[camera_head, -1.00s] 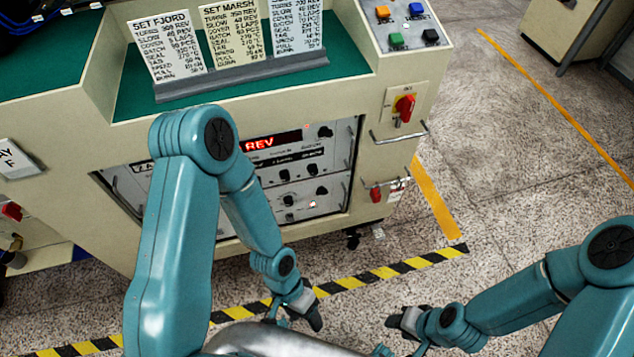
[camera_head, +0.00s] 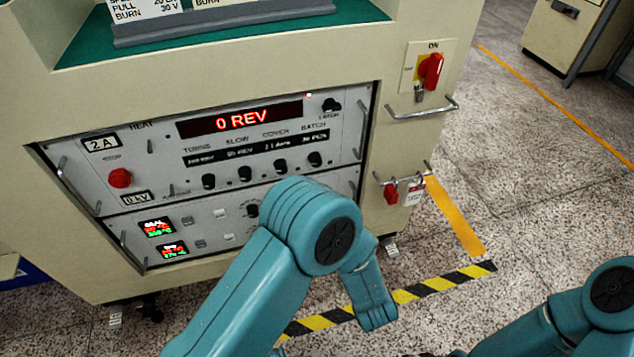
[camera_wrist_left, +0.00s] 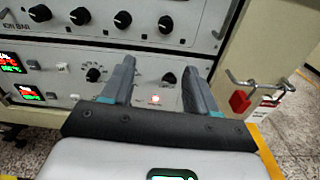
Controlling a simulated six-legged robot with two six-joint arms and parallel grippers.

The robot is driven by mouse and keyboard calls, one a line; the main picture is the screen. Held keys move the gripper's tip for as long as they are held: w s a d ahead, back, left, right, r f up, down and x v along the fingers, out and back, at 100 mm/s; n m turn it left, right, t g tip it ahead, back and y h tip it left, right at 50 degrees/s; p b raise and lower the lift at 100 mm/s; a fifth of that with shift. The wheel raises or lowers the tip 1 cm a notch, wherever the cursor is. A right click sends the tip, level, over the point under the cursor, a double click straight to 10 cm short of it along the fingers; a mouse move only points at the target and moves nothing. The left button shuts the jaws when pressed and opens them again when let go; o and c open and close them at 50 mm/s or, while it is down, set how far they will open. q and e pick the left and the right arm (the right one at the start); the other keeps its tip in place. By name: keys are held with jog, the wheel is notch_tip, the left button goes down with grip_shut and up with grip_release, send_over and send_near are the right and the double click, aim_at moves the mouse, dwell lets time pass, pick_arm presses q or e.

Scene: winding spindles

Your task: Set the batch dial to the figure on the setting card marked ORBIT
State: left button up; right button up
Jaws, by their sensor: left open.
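The batch dial (camera_head: 315,159) is the rightmost black knob in the upper row of the panel, under the label BATCH. Its small window (camera_head: 311,138) is lit, but its figure is too small to read surely. The dial also shows in the left wrist view (camera_wrist_left: 166,24), above and beyond my left fingertips. My left gripper (camera_wrist_left: 157,68) is open, its fingers apart in front of the lower panel, nothing held. In the head view it is hidden or out of frame. Only the lower ends of two setting cards (camera_head: 140,8) show; no card marked ORBIT is readable. My right gripper is out of view.
A red display (camera_head: 240,121) reads 0 REV. A red stop button (camera_head: 120,178) and other knobs (camera_head: 208,181) sit nearby. Metal handles (camera_head: 362,130) flank the panel. A red switch (camera_head: 430,72) and a red padlock (camera_head: 391,192) are at the right.

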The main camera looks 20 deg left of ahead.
aim_at(317, 164)
pick_arm(q)
jog(key=shift+t, duration=0.3)
jog(key=b+x, duration=0.1)
jog(key=x, duration=0.4)
jog(key=b+x, duration=0.1)
jog(key=x, duration=0.4)
jog(key=b+x, duration=0.1)
jog(key=x, duration=0.5)
jog(key=shift+w+d+r, duration=0.2)
jog(key=shift+r, duration=0.15)
jog(key=c, duration=1)
jog(key=shift+c, duration=0.2)
